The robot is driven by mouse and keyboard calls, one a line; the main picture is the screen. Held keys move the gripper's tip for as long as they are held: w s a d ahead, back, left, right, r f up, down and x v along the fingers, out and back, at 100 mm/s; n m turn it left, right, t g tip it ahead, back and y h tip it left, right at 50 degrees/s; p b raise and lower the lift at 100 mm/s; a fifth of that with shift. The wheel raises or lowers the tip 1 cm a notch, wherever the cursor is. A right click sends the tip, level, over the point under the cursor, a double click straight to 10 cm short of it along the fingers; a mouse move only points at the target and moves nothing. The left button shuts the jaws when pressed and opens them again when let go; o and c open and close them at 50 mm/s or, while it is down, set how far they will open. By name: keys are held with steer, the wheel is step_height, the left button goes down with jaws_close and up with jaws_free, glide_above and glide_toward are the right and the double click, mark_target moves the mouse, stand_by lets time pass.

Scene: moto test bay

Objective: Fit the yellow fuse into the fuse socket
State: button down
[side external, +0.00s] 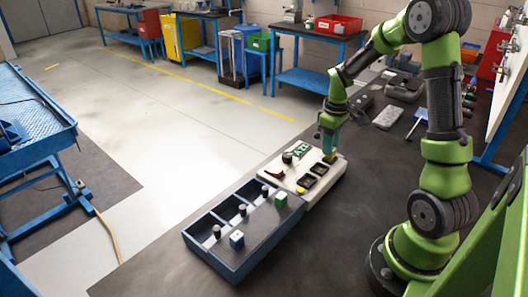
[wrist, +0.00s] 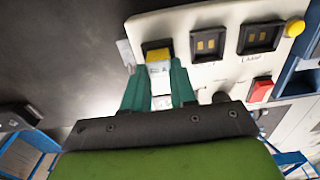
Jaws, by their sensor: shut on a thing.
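The yellow fuse (wrist: 158,55) is between the green fingertips of my gripper (wrist: 159,72) in the wrist view. My gripper is shut on it. The fuse is at the black fuse socket (wrist: 150,45) at the left end of a row on the white panel. The socket is partly covered by the fuse, and I cannot tell how deep it sits. In the side view my gripper (side external: 328,146) points down at the far right end of the panel (side external: 285,170), with the fuse (side external: 330,158) low beneath it.
Two more black sockets (wrist: 208,43) (wrist: 260,37) with yellow contacts are alongside. The panel also carries a yellow button (wrist: 294,28) and a red switch (wrist: 260,90). Dark mat is clear in front.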

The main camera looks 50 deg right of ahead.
steer(key=shift+f, duration=0.3)
stand_by(0.4)
stand_by(0.4)
steer(key=c, duration=0.8)
jaws_free()
steer(key=shift+r, duration=0.1)
steer(key=shift+r, duration=3.45)
